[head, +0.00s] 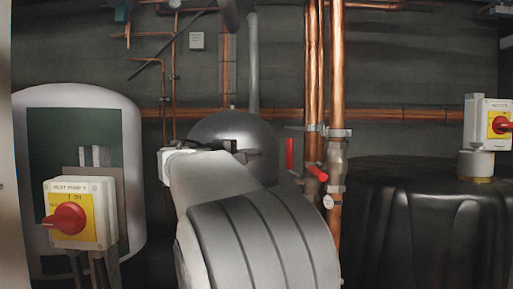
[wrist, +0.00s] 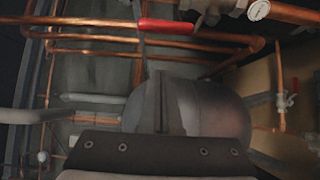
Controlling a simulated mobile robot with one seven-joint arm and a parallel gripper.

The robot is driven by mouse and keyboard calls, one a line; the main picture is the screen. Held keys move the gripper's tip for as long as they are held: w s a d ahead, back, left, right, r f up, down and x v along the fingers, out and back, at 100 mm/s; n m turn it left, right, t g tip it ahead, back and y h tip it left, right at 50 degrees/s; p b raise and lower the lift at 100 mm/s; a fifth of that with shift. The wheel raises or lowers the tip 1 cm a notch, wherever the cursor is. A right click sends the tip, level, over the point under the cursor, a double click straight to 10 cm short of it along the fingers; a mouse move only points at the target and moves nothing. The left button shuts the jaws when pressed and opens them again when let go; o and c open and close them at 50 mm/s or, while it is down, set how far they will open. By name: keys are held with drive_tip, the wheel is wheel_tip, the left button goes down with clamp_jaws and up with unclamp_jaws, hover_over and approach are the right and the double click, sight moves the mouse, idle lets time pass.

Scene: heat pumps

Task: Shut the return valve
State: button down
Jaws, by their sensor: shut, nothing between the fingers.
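Two red valve handles show in the head view on the copper pipes right of my arm. One red handle (head: 289,155) stands upright; the other red handle (head: 317,172) sticks out at a slant beside a metal valve body (head: 336,170). No label shows which is the return valve. In the wrist view a red lever (wrist: 166,25) lies nearly level across the top, in front of a copper pipe. My gripper (wrist: 161,76) appears as a dark upright shape, shut and empty, below the lever and apart from it in the picture. In the head view my arm hides it.
A grey tank (head: 235,130) stands behind my arm. A heat pump switch box (head: 80,212) is at left, another switch box (head: 488,123) at right above a black tank (head: 420,215). The wrist view shows a gauge (wrist: 258,10) and a smaller red-handled valve (wrist: 285,98) at right.

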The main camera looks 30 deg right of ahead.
idle(0.3)
drive_tip(key=d+p, duration=0.4)
drive_tip(key=d, duration=0.4)
drive_tip(key=shift+w+p, duration=0.15)
drive_tip(key=shift+p, duration=0.25)
drive_tip(key=shift+f+b, duration=0.25)
drive_tip(key=shift+b, duration=0.7)
drive_tip(key=shift+s+r+b, duration=0.15)
drive_tip(key=shift+s+b, duration=0.05)
drive_tip(key=shift+b, duration=0.1)
